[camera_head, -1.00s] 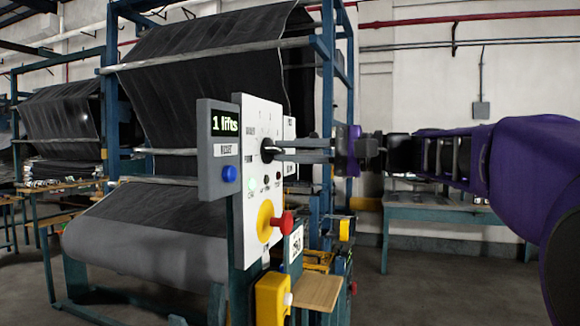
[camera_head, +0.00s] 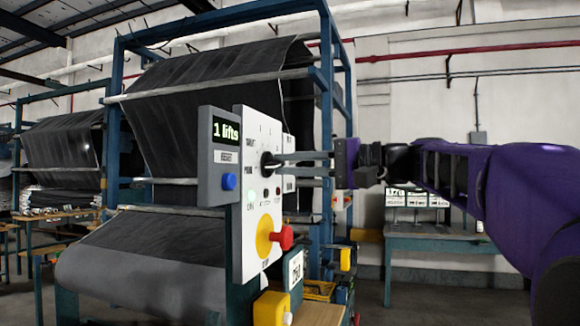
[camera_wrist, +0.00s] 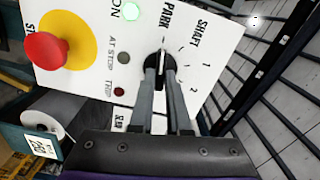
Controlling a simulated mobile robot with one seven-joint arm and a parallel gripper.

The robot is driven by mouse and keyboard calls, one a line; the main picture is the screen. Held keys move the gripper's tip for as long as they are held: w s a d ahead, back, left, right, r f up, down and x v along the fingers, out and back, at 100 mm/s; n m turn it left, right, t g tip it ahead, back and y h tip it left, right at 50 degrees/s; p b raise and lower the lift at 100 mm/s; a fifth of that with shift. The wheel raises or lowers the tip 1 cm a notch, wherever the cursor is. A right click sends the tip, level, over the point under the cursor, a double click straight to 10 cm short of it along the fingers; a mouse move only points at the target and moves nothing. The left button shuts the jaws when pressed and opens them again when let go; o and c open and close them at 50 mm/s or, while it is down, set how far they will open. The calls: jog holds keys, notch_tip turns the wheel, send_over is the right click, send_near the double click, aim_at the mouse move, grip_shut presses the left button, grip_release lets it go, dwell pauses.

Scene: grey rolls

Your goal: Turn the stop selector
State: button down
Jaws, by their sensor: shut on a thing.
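The stop selector (camera_head: 266,164) is a round black knob on a white upright panel (camera_head: 243,190). The bar's far end points roughly at PARK. My gripper (camera_head: 279,162) reaches in from the right, its fingers on the knob. In the wrist view my gripper (camera_wrist: 161,76) is shut on the knob's bar, one finger each side. The fingertips hide part of the knob.
A red button (camera_wrist: 46,53) on a yellow disc sits on the same panel, with a lit green lamp (camera_wrist: 132,11). A grey box (camera_head: 219,155) reads "1 lifts" and has a blue button. A yellow box (camera_head: 271,308) is below. A bench (camera_head: 430,238) stands behind my arm.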

jog(key=c, duration=0.9)
grip_release()
jog(key=shift+d, duration=0.1)
jog(key=p+v, duration=0.1)
jog(key=v, duration=1.6)
jog(key=shift+d, duration=0.1)
